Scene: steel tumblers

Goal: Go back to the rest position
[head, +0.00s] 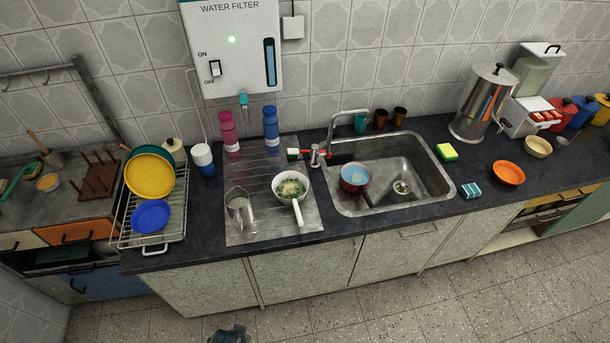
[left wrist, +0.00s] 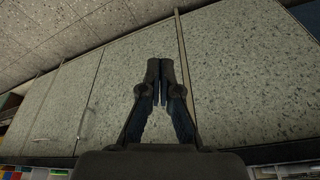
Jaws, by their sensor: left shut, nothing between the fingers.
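My left gripper (left wrist: 161,70) shows in the left wrist view with its fingertips together and nothing between them. It is in front of the speckled cabinet doors (left wrist: 235,80), apart from any object. In the head view a small dark part of my arm or gripper shows at the bottom edge, in front of the counter; which part it is I cannot tell. My right gripper is not in view. A steel jug (head: 239,208) stands on the drainboard, away from the grippers.
The dark counter (head: 455,210) runs across the head view. It holds a dish rack (head: 153,239) with plates, a white pan (head: 291,188), a sink (head: 430,200), a large steel container (head: 483,100) and an orange bowl (head: 508,172). The floor (head: 430,300) in front is clear.

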